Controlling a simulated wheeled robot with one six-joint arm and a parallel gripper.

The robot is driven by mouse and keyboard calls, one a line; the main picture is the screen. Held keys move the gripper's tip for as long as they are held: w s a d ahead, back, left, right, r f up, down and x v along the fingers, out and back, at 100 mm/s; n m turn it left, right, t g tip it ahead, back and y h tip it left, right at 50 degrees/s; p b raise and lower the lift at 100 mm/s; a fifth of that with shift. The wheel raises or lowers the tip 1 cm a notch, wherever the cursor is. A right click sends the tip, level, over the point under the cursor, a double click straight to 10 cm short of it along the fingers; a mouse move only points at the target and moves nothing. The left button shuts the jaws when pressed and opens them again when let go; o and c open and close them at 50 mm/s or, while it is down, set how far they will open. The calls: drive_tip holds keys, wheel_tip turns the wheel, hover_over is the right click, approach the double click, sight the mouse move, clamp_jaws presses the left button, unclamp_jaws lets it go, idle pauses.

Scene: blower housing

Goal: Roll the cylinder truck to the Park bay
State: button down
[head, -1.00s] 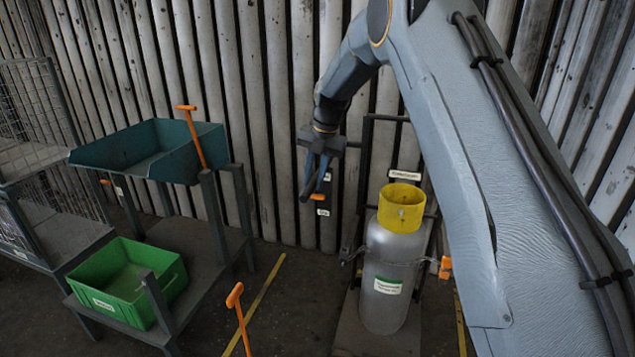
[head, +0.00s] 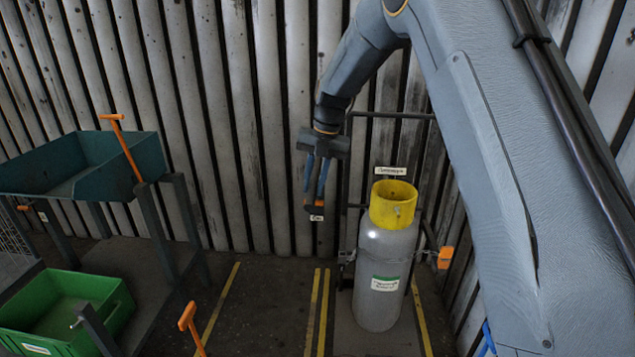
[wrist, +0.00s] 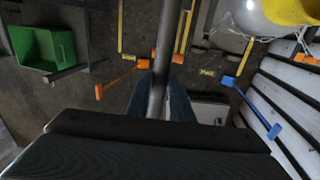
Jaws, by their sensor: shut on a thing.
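The cylinder truck holds an upright grey gas cylinder (head: 380,255) with a yellow collar (head: 393,204) on a dark base plate (head: 350,338). Its dark frame (head: 352,150) stands behind the cylinder. My gripper (head: 315,195), left of the cylinder, is shut on what looks like the truck's handle bar; a grey bar (wrist: 165,60) runs between the fingers in the wrist view. The cylinder (wrist: 245,18) shows there at top right. Yellow floor lines (head: 316,310) run left of the truck, and another (head: 421,315) lies along its right side. I cannot read which bay is Park.
A steel stand on the left carries a teal tray (head: 90,165) and a green bin (head: 70,312). An orange-handled lever (head: 188,320) stands in the foreground. A corrugated wall (head: 230,120) closes the back.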

drive_tip(key=shift+d, duration=0.25)
drive_tip(key=shift+w+d, duration=0.1)
drive_tip(key=c, duration=1.8)
unclamp_jaws()
drive_tip(key=shift+c, duration=0.2)
drive_tip(key=shift+o, duration=1.3)
drive_tip(key=shift+d, duration=0.25)
drive_tip(key=shift+a, duration=0.2)
wheel_tip(320, 180, up, 8)
drive_tip(key=d+b, duration=0.1)
drive_tip(key=shift+s+d+f, duration=0.15)
drive_tip(key=shift+s+d, duration=0.05)
drive_tip(key=shift+d, duration=0.05)
